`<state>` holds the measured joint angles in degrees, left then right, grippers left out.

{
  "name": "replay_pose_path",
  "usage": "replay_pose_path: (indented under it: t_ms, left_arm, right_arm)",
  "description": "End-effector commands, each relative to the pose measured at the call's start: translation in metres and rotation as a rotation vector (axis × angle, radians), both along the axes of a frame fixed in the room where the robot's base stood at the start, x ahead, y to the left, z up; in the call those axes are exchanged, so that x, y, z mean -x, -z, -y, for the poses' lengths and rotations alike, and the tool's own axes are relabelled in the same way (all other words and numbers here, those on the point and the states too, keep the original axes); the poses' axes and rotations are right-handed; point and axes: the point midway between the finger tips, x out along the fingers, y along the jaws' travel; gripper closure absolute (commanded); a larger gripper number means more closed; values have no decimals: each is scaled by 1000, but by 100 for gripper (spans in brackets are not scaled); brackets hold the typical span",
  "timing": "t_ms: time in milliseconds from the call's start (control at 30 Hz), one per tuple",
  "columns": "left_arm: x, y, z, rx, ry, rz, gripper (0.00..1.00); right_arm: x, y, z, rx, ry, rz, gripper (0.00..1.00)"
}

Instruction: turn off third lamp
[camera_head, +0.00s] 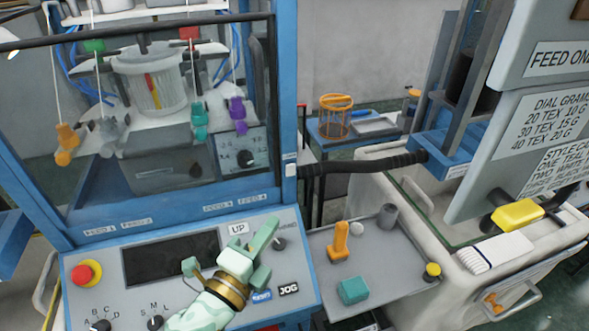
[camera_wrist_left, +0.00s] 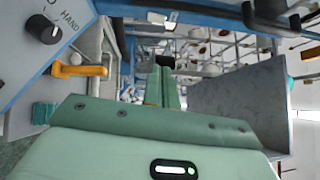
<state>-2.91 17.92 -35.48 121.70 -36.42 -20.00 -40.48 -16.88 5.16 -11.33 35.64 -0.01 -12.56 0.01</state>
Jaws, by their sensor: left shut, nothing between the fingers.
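My left gripper (camera_head: 266,236), pale green with a brass-coloured ring at its wrist, is shut and empty. It is over the right part of the blue machine's control panel (camera_head: 205,240), close to the UP label and the dark knob (camera_head: 279,243). In the left wrist view its shut fingers (camera_wrist_left: 165,72) point away, and the knob marked HAND (camera_wrist_left: 42,28) shows at upper left. I cannot make out a row of lamps or tell which is the third. A bright white lamp-like shape (camera_head: 8,43) shows at the far upper left. My right gripper is out of view.
The panel holds a red stop button (camera_head: 83,273), a dark screen (camera_head: 165,259) and JOG (camera_head: 289,290). A grey tray (camera_head: 375,262) to the right holds an orange part (camera_head: 340,240) and a teal block (camera_head: 353,290). A dark hose (camera_head: 360,164) crosses behind it.

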Motion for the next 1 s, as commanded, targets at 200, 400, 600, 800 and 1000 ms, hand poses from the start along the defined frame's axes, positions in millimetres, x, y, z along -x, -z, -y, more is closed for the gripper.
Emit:
replay_pose_path:
  t_ms: [200, 400, 600, 800, 1000]
  left_arm:
    - [-2, 0, 1, 0, 0, 0, 100]
    - [-22, -4, 11, 1, 0, 3, 100]
    - [-59, -9, 30, 1, -1, 3, 100]
    - [-95, -12, 45, -2, -1, 1, 100]
    - [-119, -16, 36, -1, 0, 0, 100]
  right_arm:
    - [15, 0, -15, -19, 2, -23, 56]
    - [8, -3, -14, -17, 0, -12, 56]
    - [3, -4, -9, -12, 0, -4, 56]
    - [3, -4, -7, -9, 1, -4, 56]
    - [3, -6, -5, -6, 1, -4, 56]
